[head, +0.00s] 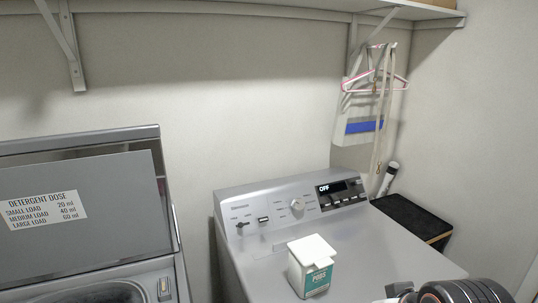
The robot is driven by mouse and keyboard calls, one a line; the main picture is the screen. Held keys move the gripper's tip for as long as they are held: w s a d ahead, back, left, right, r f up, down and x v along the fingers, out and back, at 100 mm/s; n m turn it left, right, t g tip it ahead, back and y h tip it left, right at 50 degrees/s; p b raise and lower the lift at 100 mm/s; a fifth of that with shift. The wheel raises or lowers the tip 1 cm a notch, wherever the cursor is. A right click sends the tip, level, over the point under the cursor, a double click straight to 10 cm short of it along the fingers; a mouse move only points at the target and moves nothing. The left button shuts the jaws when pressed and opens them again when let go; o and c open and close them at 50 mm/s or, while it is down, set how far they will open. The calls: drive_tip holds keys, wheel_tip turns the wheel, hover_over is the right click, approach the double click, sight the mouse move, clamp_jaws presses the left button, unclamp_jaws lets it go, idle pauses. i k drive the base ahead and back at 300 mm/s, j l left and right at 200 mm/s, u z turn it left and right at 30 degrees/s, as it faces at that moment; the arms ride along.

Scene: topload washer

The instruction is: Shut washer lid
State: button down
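The washer (164,268) stands at the lower left of the head view, cut off by the left and bottom edges. Its grey lid (115,205) is raised, standing nearly upright in front of the washer's back panel. A white label with detergent doses is on the lid's face. Part of the round tub opening shows below the lid at the bottom edge. A black and grey part of my arm shows at the bottom right, far from the lid. I cannot see the fingers of my gripper.
A second grey machine (350,232) with a knob and a display reading OFF stands to the right. A white and teal box (311,266) sits on its top. A shelf (300,9) runs along the wall above, with a pink hanger (375,85) at its right.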

sight(71, 203)
drive_tip(key=u, duration=1.9)
